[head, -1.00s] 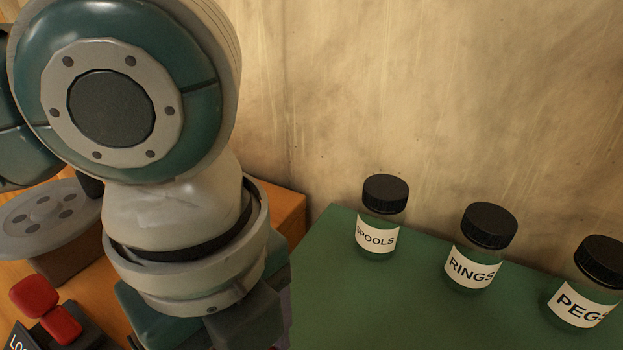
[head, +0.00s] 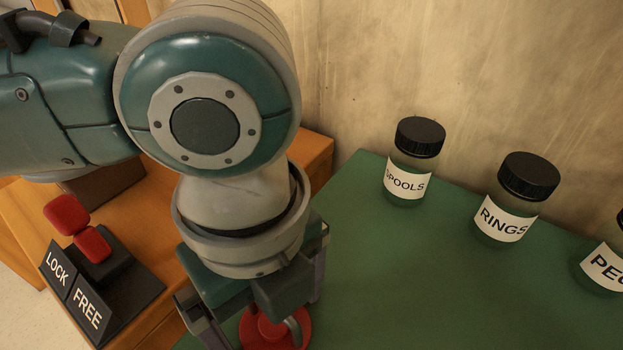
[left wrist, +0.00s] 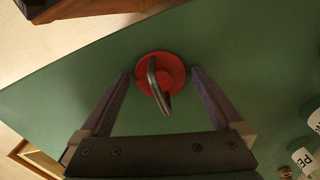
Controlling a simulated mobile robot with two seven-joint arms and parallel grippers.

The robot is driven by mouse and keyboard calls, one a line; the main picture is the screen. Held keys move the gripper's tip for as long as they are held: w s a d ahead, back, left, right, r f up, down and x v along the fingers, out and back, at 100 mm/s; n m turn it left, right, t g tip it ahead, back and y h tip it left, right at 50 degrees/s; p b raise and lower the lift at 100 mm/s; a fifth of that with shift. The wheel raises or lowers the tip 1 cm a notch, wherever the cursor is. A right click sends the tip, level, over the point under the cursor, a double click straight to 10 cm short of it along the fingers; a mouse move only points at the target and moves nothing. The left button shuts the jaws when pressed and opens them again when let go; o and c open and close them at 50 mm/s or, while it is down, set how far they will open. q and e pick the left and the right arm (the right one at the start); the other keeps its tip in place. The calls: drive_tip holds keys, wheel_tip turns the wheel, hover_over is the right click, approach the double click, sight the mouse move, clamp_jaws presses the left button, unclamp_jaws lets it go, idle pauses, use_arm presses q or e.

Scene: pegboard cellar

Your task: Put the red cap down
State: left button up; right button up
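The red cap (head: 294,333) is a round disc with a curved grey handle on top. It shows at the bottom of the head view, partly hidden by my left gripper, and whole in the left wrist view (left wrist: 173,84). It appears to rest on the green tabletop (head: 400,290). My left gripper (head: 258,312) is over the cap. In the left wrist view its two fingers (left wrist: 160,74) stand wide apart, one on each side of the cap, with green showing between each finger and the cap. My right gripper is in neither view.
Jars with black lids, labelled SPOOLS (head: 408,184), RINGS (head: 505,222) and PEGS (head: 601,268), stand along the back by the wall. A red lever (head: 78,228) on a black LOCK/FREE base (head: 128,295) sits on the orange wooden surface at left.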

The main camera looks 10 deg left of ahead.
use_arm(q)
wheel_tip(320, 180, up, 12)
drive_tip(key=p, duration=0.3)
drive_tip(key=shift+d+r, duration=0.1)
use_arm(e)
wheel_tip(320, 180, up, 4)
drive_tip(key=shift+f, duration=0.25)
use_arm(q)
drive_tip(key=s+d+f+n+t+h, duration=0.1)
drive_tip(key=s+d+n+h, duration=0.1)
drive_tip(key=d+n+h, duration=0.3)
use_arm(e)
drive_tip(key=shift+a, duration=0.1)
use_arm(q)
drive_tip(key=s+a+f+n+t+y, duration=0.1)
drive_tip(key=s+a+f+n+y, duration=0.1)
drive_tip(key=a+n, duration=0.5)
drive_tip(key=s+a+f+n+t+y, duration=0.1)
drive_tip(key=s+a+f+n, duration=0.3)
drive_tip(key=a+n, duration=0.4)
drive_tip(key=n+y, duration=0.1)
drive_tip(key=n, duration=0.2)
drive_tip(key=shift+s+a+t+y, duration=0.15)
drive_tip(key=shift+a+t+y, duration=0.15)
drive_tip(key=shift+y, duration=0.1)
drive_tip(key=shift+r+p, duration=0.1)
drive_tip(key=shift+p, duration=0.2)
